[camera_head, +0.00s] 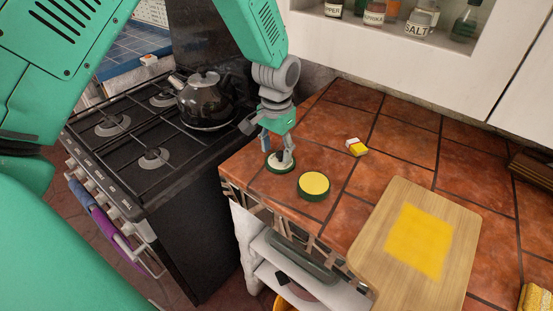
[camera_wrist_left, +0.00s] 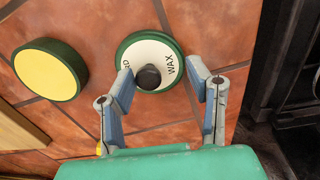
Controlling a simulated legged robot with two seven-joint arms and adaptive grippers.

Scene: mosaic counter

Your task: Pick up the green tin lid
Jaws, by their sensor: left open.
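The green tin lid (camera_head: 272,163) lies on the tiled counter near its left edge, with a green rim and a pale top. In the left wrist view the lid (camera_wrist_left: 134,48) shows a dark round knob (camera_wrist_left: 149,77) and the word "WAX". My left gripper (camera_head: 277,153) is over the lid and hides part of it. In the left wrist view its open fingers (camera_wrist_left: 170,80) stand on both sides of the knob, with gaps visible. A green round tin with yellow contents (camera_head: 314,185) stands beside the lid; it also shows in the left wrist view (camera_wrist_left: 46,70). My right gripper is not in view.
A wooden board (camera_head: 380,246) with a yellow sheet (camera_head: 420,240) lies at the right. A small yellow and white block (camera_head: 357,148) sits farther back. A black kettle (camera_head: 204,100) stands on the stove (camera_head: 125,150) left of the counter. A shelf with jars (camera_head: 375,14) hangs above.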

